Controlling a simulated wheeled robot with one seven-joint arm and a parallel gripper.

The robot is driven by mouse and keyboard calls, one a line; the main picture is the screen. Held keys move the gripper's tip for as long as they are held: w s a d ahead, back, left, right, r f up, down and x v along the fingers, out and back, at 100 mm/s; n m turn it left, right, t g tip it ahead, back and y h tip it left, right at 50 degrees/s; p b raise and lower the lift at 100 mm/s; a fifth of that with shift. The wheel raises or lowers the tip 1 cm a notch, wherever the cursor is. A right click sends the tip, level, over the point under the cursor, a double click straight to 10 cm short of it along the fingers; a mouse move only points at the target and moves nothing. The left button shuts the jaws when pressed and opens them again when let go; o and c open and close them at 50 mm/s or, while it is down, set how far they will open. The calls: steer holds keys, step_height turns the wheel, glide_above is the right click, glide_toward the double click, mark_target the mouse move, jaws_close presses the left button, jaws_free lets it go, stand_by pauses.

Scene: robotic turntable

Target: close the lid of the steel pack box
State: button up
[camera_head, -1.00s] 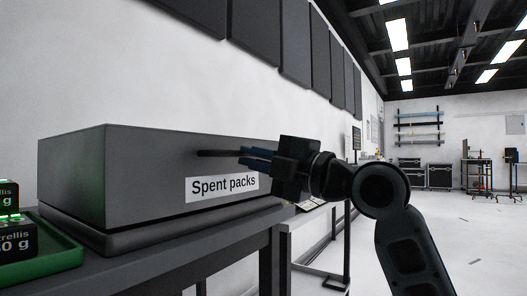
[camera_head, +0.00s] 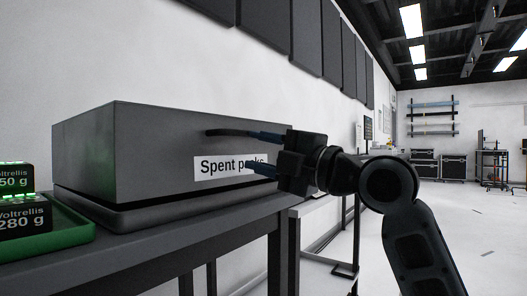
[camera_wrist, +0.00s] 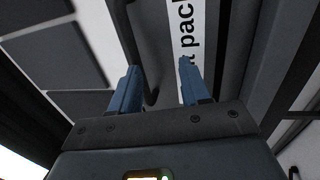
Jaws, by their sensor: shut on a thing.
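The grey steel pack box stands on a dark bench, and its tall lid (camera_head: 165,150) carries a white "Spent packs" label (camera_head: 213,168). The lid sits level over a low base (camera_head: 135,216), with no clear gap on the visible sides. A dark bar handle (camera_head: 225,132) sticks out of the lid's front. My gripper (camera_head: 264,152) is at the handle's right end; one blue finger lies along the handle and the other stands lower, over the label. The wrist view shows the handle (camera_wrist: 151,98) between my two fingers, nearer the left one.
A green tray (camera_head: 75,246) with black packs (camera_head: 20,217) is at the bench's left end. The bench top (camera_head: 170,245) runs along the white wall. Another table stands behind my gripper, and open floor (camera_head: 480,235) lies to the right.

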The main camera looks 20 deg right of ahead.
steer(key=shift+a+f, duration=0.15)
steer(key=shift+f, duration=0.2)
steer(key=s+d+f+b, duration=0.2)
steer(key=s+d+f, duration=0.2)
steer(key=s, duration=0.2)
steer(key=shift+d, duration=0.3)
stand_by(0.4)
steer(key=shift+s, duration=0.1)
steer(key=v, duration=0.8)
steer(key=shift+p, duration=0.3)
steer(key=shift+f, duration=0.1)
stand_by(0.3)
